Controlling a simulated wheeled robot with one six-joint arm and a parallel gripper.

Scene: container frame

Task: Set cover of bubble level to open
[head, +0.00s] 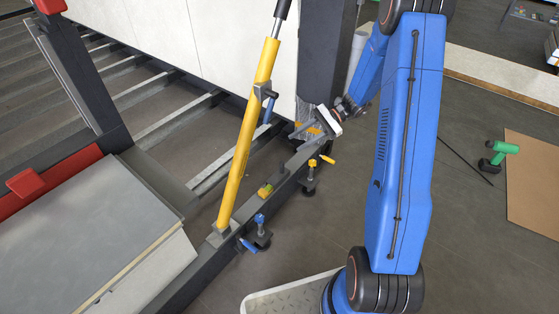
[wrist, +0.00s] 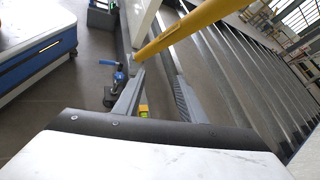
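The bubble level (head: 265,190) is a small yellow and green block on the dark frame beam, right of the yellow cylinder's foot. It is too small to tell how its cover stands. My gripper (head: 303,131) is above the beam, up and right of the level and apart from it. In the wrist view my gripper (wrist: 160,80) has its two grey fingers spread with nothing held between them. A small yellow piece, seemingly the level (wrist: 143,111), shows low between the fingers, beside the left one. It is partly hidden there.
A blue-handled clamp (head: 260,230) and a yellow-handled clamp (head: 311,178) stand on either side of the level along the beam. The slanted yellow cylinder (head: 248,130) rises on the left. A dark post (head: 325,60) stands behind my gripper. A green drill (head: 497,155) lies at right.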

